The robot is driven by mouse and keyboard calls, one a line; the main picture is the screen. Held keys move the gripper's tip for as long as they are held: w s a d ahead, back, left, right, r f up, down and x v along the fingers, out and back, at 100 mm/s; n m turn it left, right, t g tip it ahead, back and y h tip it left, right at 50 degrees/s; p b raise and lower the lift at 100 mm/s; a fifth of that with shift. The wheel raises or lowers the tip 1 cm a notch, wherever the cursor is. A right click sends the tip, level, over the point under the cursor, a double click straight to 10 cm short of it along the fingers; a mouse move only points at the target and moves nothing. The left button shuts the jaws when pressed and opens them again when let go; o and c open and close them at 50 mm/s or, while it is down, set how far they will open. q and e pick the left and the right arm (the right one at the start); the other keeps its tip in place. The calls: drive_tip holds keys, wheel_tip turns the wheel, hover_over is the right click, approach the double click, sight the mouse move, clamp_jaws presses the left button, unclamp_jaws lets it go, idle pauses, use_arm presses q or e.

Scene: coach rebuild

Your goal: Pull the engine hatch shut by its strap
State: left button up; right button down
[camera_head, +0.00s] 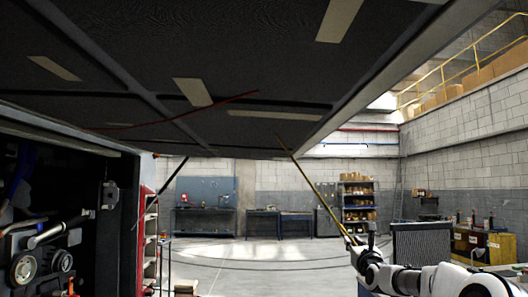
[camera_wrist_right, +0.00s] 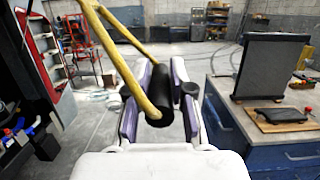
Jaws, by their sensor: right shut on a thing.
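The engine hatch (camera_head: 240,125) is raised overhead in the head view, its dark underside with pale strips filling the top. A yellow strap (camera_head: 315,190) runs from the hatch's lower edge down to my right gripper (camera_head: 362,247). In the right wrist view the yellow strap (camera_wrist_right: 125,70) comes down to a black grip (camera_wrist_right: 250,75) lying between the fingers. My right gripper (camera_wrist_right: 160,105) is shut on the strap at this grip; the fingers hide part of the contact. My left gripper is in neither view.
The open engine bay (camera_head: 50,240) with pulleys and pipes is at the left. A thin dark rod (camera_head: 160,190) slants beside it. A red shelf unit (camera_head: 150,240) stands near the bay. A dark radiator (camera_head: 420,243) stands behind my right arm.

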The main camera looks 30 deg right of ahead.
drive_tip(key=w+a+f+b, duration=0.1)
drive_tip(key=a+f+b, duration=0.2)
drive_tip(key=f+b, duration=0.7)
drive_tip(key=w+a+f+b, duration=0.2)
drive_tip(key=a+f+b, duration=0.1)
drive_tip(key=f+b, duration=0.7)
drive_tip(key=w+a+f+b, duration=0.1)
drive_tip(key=a+f+b, duration=0.3)
drive_tip(key=f+b, duration=0.7)
wheel_tip(320, 180, down, 6)
drive_tip(key=shift+w+r, duration=0.1)
drive_tip(key=shift+w, duration=0.2)
idle(0.6)
